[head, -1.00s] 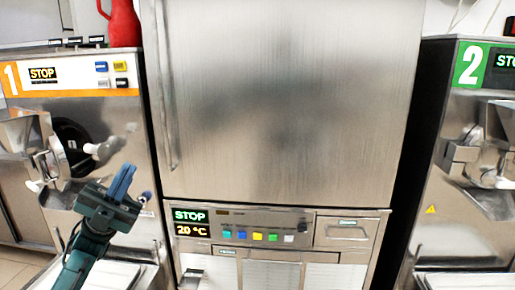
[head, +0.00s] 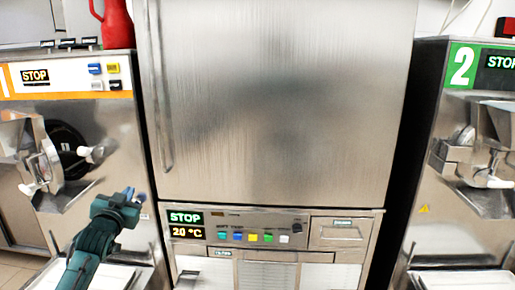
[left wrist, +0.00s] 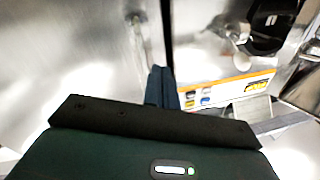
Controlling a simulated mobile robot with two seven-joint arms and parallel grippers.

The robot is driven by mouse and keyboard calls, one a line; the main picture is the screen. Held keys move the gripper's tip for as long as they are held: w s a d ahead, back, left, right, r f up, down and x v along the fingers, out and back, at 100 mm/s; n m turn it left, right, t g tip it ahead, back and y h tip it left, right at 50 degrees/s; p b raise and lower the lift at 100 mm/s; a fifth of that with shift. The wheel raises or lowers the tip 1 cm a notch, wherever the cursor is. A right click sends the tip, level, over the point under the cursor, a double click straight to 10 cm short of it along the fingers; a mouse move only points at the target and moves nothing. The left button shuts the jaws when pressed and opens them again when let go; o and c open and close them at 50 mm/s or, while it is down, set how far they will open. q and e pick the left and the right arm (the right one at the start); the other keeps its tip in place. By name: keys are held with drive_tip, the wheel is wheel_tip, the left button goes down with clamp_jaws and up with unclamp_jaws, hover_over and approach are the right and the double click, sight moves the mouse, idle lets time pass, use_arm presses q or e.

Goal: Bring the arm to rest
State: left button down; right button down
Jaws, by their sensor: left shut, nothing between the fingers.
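My left gripper (head: 130,195) is in the lower left of the head view, in front of batch freezer 1 (head: 125,130) and just left of the middle cabinet's control panel. It is shut and empty. In the left wrist view its closed fingers (left wrist: 160,85) show together, with blurred steel fronts and the orange-striped panel (left wrist: 225,92) of the freezer beyond. My right gripper is not in view.
A tall steel cabinet (head: 280,100) stands in the middle, its display (head: 186,225) reading STOP and 20 °C. Batch freezer 2 (head: 425,150) stands at the right. A red jug (head: 117,25) sits on freezer 1. Freezer 1's dispensing spout and handle (head: 45,165) jut out near my arm.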

use_arm(q)
drive_tip(key=s+d+f+g+h, duration=0.1)
drive_tip(key=s+d+f+g, duration=0.1)
drive_tip(key=s+d+f, duration=0.6)
drive_tip(key=s+d+f+g+h, duration=0.2)
drive_tip(key=s+f, duration=0.4)
drive_tip(key=f, duration=0.6)
drive_tip(key=s+d+f+g, duration=0.1)
drive_tip(key=s+d+f, duration=0.1)
drive_tip(key=s, duration=0.6)
drive_tip(key=s+d+f+g+h, duration=0.1)
drive_tip(key=s+d+f, duration=0.2)
drive_tip(key=s, duration=0.6)
drive_tip(key=s+d+f+g+h, duration=0.1)
drive_tip(key=s+d+f, duration=0.2)
drive_tip(key=s+d, duration=0.3)
drive_tip(key=s, duration=0.2)
drive_tip(key=shift+s+g, duration=0.35)
drive_tip(key=shift+g, duration=0.05)
